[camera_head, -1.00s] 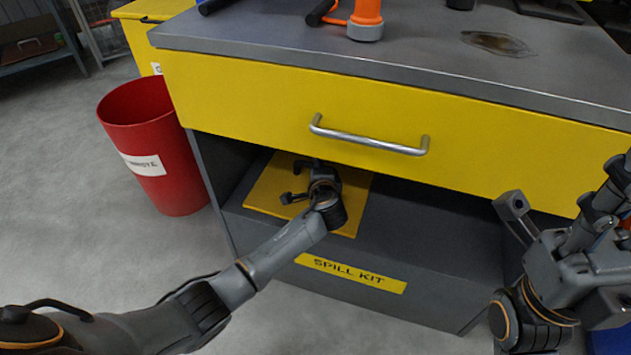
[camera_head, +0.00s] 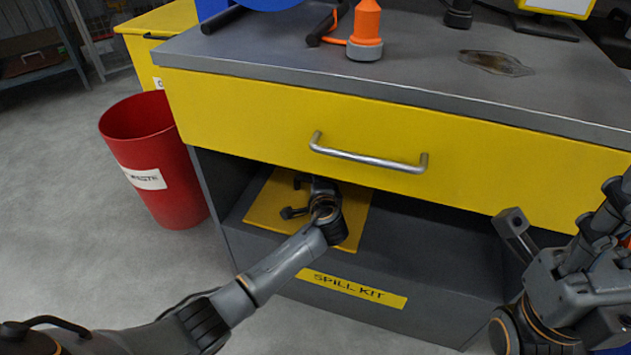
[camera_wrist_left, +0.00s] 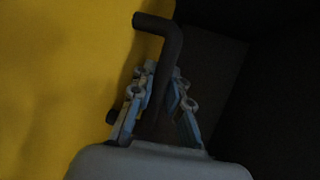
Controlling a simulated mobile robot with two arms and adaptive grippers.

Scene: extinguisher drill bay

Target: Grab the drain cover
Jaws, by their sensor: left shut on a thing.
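The drain cover (camera_head: 266,208) is a flat yellow sheet lying in the open lower compartment, under the drawer. In the left wrist view its yellow face (camera_wrist_left: 60,80) fills the left side, and a dark bent bar (camera_wrist_left: 160,28), which looks like its handle, runs down between the fingers. My left gripper (camera_head: 318,186) reaches into the compartment over the cover. In the left wrist view the left gripper (camera_wrist_left: 160,98) is shut on this bar. The arm hides part of the cover. My right gripper (camera_head: 540,235) is at the right edge in front of the drawer; its jaw opening is unclear.
The yellow drawer (camera_head: 240,115) with a metal handle (camera_head: 368,158) hangs just above my left gripper. The spill kit front panel (camera_head: 420,312) forms the compartment's lower front. A red waste bin (camera_head: 165,195) stands to the left. An orange-and-grey object (camera_head: 366,30) stands on the worktop.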

